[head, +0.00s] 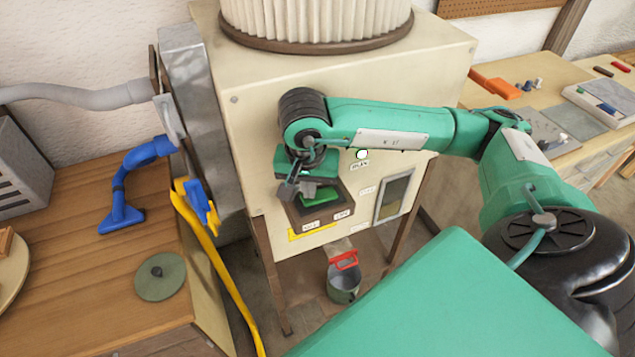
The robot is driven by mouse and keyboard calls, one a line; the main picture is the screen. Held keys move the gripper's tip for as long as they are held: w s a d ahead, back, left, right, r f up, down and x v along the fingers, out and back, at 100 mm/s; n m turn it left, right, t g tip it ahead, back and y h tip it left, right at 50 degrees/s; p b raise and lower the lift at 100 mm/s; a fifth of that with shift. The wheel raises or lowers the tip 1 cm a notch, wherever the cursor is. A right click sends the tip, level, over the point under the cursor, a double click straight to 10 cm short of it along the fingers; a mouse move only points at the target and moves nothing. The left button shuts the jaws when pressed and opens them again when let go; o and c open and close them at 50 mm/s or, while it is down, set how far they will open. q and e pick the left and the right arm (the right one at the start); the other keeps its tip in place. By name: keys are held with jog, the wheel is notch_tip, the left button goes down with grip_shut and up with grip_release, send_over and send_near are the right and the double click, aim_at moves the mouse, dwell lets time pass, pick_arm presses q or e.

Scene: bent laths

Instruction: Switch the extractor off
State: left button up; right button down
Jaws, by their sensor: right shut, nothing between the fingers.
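The extractor (240,110) is a large cream cabinet with a pleated filter drum (315,15) on top. On its front is a dark switch box (335,212) with a green button or rocker (322,197) and two small white labels along its lower edge. A small round lamp (362,154), pale with a green rim, sits above it to the right. My right gripper (288,198) is shut and empty, at the upper left of the switch box beside the green part. It hides the box's left part, and I cannot tell if it touches. My left gripper is out of view.
A wooden bench (75,290) on the left holds a blue nozzle (125,190) and a round green disc (160,277). A yellow hose (225,275) hangs at its edge. Another bench (550,110) is at right.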

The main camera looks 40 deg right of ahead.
jog(key=shift+f, duration=0.25)
jog(key=shift+r, duration=0.1)
jog(key=shift+r+p, duration=1)
jog(key=shift+r, duration=2.4)
